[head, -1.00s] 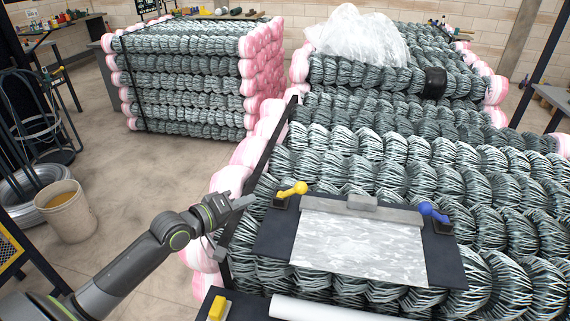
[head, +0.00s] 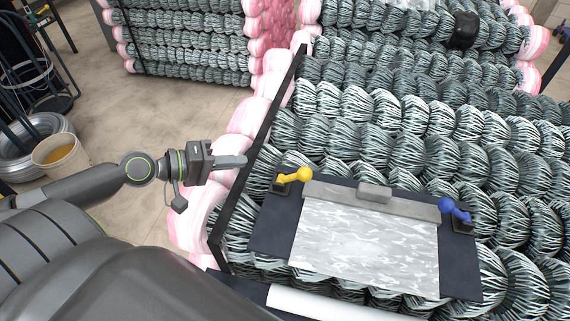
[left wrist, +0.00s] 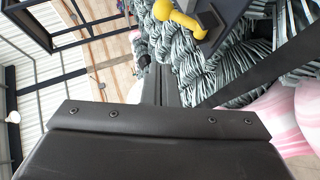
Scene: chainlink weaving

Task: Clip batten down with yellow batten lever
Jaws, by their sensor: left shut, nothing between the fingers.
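The yellow batten lever (head: 293,176) stands on a small dark bracket at the left end of the grey batten (head: 412,205). The batten lies across the top edge of a grey mottled sheet (head: 365,247) on a dark board (head: 268,228). A blue lever (head: 455,210) is at the batten's right end. My left gripper (head: 240,161) is shut and empty, left of the yellow lever and apart from it. In the left wrist view the yellow lever (left wrist: 181,20) shows at the top, beyond the gripper. My right gripper is not in view.
Rolls of wire mesh (head: 440,120) with pink-wrapped ends lie under and behind the board. A white roll (head: 325,303) lies at the front. A bucket (head: 60,155) stands on the floor at left.

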